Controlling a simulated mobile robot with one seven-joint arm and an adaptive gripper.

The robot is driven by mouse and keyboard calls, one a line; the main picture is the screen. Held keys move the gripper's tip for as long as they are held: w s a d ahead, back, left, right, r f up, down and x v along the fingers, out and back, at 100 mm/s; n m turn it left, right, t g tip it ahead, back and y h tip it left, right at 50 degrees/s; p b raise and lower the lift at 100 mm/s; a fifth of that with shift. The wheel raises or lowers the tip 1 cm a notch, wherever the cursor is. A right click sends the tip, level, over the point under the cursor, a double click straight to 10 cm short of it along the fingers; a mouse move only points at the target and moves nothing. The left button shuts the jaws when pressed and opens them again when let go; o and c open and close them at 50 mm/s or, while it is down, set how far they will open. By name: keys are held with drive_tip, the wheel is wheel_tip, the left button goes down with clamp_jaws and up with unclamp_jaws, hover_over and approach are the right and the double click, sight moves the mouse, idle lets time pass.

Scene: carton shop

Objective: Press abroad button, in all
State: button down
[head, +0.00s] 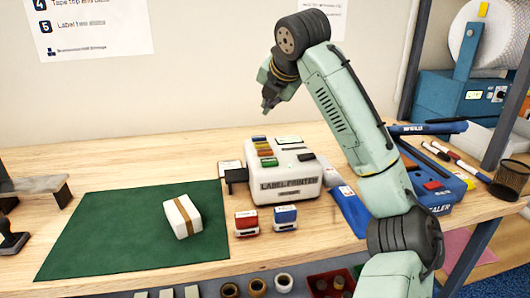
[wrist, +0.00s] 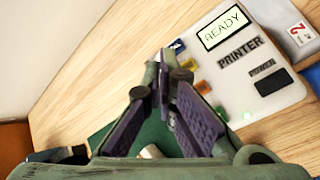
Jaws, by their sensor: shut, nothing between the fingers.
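The white label printer (head: 290,183) stands on the bench with a column of small coloured buttons (head: 265,153) on its top left. In the wrist view the buttons run from a blue one (wrist: 177,45) past a yellow-green one (wrist: 188,64) and an orange one (wrist: 203,86) to a green one (wrist: 221,113). Their labels are too small to read, so I cannot tell which is abroad. The printer's screen (wrist: 224,29) reads READY. My gripper (head: 267,108) is shut and empty, above the printer's back left, apart from the buttons. It partly hides the printer's left side in the wrist view (wrist: 164,62).
A white carton with brown tape (head: 182,216) sits on the green mat (head: 110,235). A red stamp (head: 246,223) and a blue stamp (head: 285,218) stand before the printer. A blue sealer (head: 437,190) and a pen cup (head: 510,178) are at right.

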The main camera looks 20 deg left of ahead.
drive_tip(key=b, duration=0.7)
hover_over(268, 150)
wheel_tip(268, 150, down, 6)
drive_tip(key=shift+s+d+f, duration=0.1)
drive_tip(key=shift+f, duration=1.15)
drive_tip(key=shift+f, duration=0.1)
drive_tip(key=shift+f, duration=0.35)
drive_tip(key=shift+f, duration=0.5)
idle(0.4)
drive_tip(key=shift+r, duration=0.1)
drive_tip(key=shift+r+p, duration=0.85)
